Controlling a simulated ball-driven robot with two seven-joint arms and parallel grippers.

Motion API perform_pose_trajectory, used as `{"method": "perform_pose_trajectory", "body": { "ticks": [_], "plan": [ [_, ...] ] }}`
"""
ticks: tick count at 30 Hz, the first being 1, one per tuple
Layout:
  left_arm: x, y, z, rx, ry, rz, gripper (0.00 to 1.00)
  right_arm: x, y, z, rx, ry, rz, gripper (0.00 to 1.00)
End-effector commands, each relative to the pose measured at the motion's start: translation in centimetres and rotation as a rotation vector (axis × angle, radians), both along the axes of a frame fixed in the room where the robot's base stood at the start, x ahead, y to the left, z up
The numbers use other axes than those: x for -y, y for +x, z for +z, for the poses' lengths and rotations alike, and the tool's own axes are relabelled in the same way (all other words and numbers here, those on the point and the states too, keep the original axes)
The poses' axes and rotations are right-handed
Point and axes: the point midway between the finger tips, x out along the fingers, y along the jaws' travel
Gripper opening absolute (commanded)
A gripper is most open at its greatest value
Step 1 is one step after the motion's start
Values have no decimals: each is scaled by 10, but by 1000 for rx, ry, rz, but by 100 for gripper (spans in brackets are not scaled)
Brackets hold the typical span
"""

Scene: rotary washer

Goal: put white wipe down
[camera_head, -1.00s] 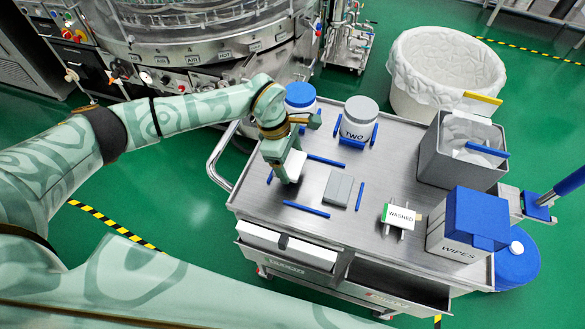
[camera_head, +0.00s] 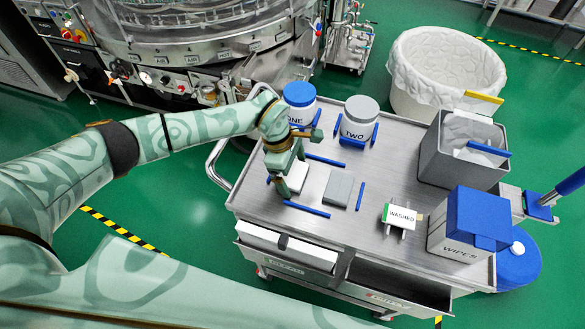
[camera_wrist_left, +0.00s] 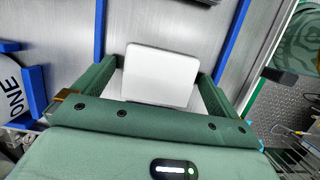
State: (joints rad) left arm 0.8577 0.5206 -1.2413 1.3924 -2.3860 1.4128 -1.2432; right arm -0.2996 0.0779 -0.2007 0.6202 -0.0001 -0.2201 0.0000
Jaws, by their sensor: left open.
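The white wipe (camera_head: 297,176) is a flat white block on the steel cart top, in a space edged by blue strips. My left gripper (camera_head: 284,172) is just above it, with its fingers open. In the left wrist view the white wipe (camera_wrist_left: 160,78) lies between the two green fingers, with a narrow gap visible on each side. A grey wipe (camera_head: 339,189) lies to its right between blue strips. My right gripper is not in view.
Jar ONE (camera_head: 299,101) and jar TWO (camera_head: 359,118) stand at the back of the cart (camera_head: 330,226). A WASHED sign (camera_head: 400,216), a blue-lidded WIPES box (camera_head: 463,228) and a grey bin (camera_head: 460,155) stand to the right. A white-lined tub (camera_head: 440,70) is behind.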

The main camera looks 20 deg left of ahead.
Motion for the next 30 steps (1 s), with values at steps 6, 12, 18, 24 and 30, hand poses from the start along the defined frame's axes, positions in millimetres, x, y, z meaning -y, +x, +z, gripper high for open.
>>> {"method": "perform_pose_trajectory", "body": {
  "ticks": [6,12,18,24,30],
  "plan": [
    [-8,2,31,5,0,-1,98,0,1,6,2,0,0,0],
    [-21,2,78,5,1,0,98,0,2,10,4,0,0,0],
    [-30,2,109,3,0,0,98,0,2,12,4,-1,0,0],
    [-32,1,118,0,0,0,98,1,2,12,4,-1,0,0],
    [-32,1,118,0,0,0,98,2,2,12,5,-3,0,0]
  ]
}}
